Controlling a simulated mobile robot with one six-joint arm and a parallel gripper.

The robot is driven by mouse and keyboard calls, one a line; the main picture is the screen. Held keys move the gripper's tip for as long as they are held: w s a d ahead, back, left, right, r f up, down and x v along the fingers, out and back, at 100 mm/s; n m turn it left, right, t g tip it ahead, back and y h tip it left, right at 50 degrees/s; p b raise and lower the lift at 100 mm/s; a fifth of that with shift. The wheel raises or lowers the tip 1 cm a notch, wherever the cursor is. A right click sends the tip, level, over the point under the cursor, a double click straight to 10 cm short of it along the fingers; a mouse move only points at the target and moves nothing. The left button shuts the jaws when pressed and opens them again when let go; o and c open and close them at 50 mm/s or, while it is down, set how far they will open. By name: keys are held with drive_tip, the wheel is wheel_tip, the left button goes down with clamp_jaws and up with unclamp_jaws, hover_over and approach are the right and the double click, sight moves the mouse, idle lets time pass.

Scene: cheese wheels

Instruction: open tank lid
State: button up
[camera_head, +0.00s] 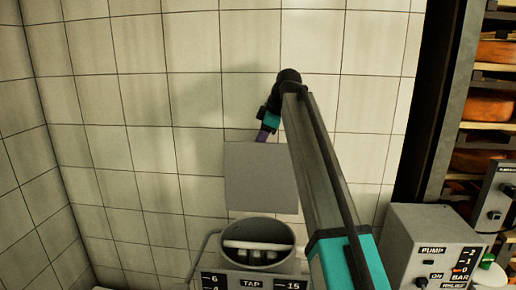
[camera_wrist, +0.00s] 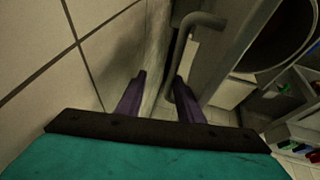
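The tank lid (camera_head: 261,178) is a flat grey square panel, standing raised behind the round mouth of the tank (camera_head: 257,262). The mouth is uncovered, with pale bars visible inside. My gripper (camera_head: 264,137) is at the lid's top edge, partly hidden behind it. In the wrist view my gripper (camera_wrist: 158,80) has its two purple fingers apart, with nothing seen held between them. A bent grey bar handle (camera_wrist: 181,55) shows beside the right finger, along the lid (camera_wrist: 222,50). Whether the finger touches the handle cannot be told.
A tiled wall (camera_head: 120,120) stands close behind the lid and my gripper. A pump control box (camera_head: 432,250) is to the right of the tank. A dark rack with orange cheese wheels (camera_head: 488,107) stands at the far right.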

drive_tip(key=shift+w+d+f, duration=0.3)
drive_tip(key=shift+d+f, duration=0.05)
drive_tip(key=shift+f, duration=0.35)
drive_tip(key=shift+r, duration=0.15)
drive_tip(key=a+v, duration=0.1)
drive_tip(key=v, duration=1.3)
drive_tip(key=shift+s+r+b, duration=0.3)
drive_tip(key=shift+s+r, duration=0.15)
drive_tip(key=shift+r, duration=0.05)
drive_tip(key=shift+s+f, duration=0.1)
